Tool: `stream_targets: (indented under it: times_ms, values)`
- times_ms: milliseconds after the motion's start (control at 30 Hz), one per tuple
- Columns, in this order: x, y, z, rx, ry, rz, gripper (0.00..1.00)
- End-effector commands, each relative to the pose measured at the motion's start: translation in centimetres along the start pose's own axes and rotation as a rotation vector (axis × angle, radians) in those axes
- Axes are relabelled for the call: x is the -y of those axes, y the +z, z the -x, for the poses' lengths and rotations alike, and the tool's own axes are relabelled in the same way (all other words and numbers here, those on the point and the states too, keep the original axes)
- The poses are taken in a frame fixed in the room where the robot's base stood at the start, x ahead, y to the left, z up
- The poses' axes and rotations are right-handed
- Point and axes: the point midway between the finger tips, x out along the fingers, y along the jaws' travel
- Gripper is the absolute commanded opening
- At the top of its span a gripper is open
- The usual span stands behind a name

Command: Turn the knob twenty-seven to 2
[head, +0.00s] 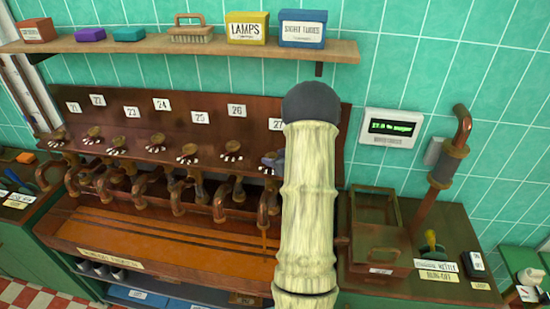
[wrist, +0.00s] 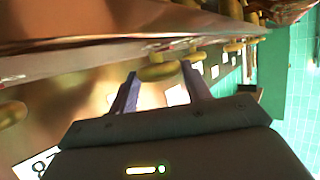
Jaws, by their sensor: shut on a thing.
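My gripper (head: 271,159) is at the right end of the tap row, under the plate marked 27 (head: 277,125). In the head view my pale arm covers much of this spot, and the knob there is mostly hidden. In the wrist view my gripper (wrist: 159,71) has its two fingers on either side of a round brass knob (wrist: 158,72), shut on it. The knob's pointer and the number it is set to cannot be read in either view.
More brass knobs, such as the one under 26 (head: 232,150), run left along the dark wooden panel. Copper spouts (head: 219,205) hang below them over a wooden counter (head: 150,245). A wall display (head: 391,127) with green text and a copper pipe (head: 450,160) stand right. A shelf (head: 180,46) runs above.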

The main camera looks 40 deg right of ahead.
Motion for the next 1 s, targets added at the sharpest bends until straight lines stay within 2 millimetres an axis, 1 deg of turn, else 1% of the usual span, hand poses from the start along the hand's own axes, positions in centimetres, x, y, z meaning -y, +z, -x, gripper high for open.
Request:
stream_targets:
  times_ms: [167, 200, 267, 300, 567, 667, 767, 867, 1000]
  values:
    - [-0.1, -0.2, 0.0, -0.004, 0.002, 0.001, 0.25]
    - [0.0, -0.2, 0.0, -0.005, 0.002, 0.001, 0.54]
    - [0.0, -0.2, 0.0, -0.004, 0.002, 0.001, 0.66]
    - [0.0, -0.2, 0.0, -0.004, 0.002, 0.001, 0.70]
    - [0.0, -0.1, 0.0, -0.002, 0.001, 0.000, 0.70]
    - [0.0, 0.0, 0.3, -0.002, 0.002, 0.000, 0.70]
    - [-0.1, 0.0, 1.2, -0.002, 0.004, 0.000, 0.70]
    - [-0.1, 0.1, 2.7, -0.002, 0.004, 0.000, 0.70]
    - [-0.1, 0.1, 5.4, -0.004, 0.006, 0.001, 0.70]
